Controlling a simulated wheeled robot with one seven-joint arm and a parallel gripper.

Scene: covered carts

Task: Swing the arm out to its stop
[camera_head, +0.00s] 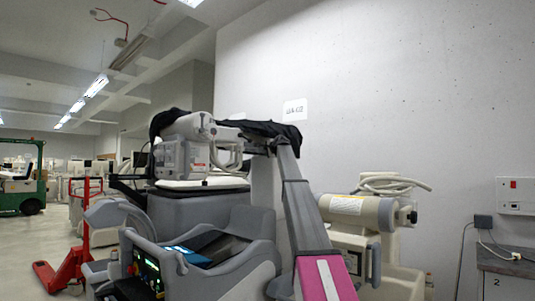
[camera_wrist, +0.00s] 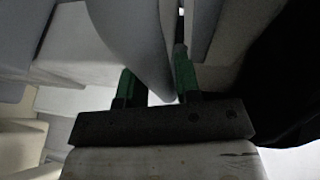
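A mobile machine stands in the middle of the head view, with a grey body (camera_head: 205,213) and a lit screen low at its left. Its arm carries a white-grey head unit (camera_head: 183,150) above the body. A black cover (camera_head: 262,128) lies along the top of the arm and hides much of it. In the wrist view my gripper (camera_wrist: 157,85) has two green fingers standing apart. A curved grey panel (camera_wrist: 125,40) comes down between or just beyond the fingers; I cannot tell whether they touch it. I cannot make out the gripper in the head view.
A second machine with a cream cylinder (camera_head: 360,210) and coiled cable stands at the right by the wall. A red pallet jack (camera_head: 72,262) stands at the left, with a green forklift (camera_head: 22,180) farther back. Open floor shows at the far left.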

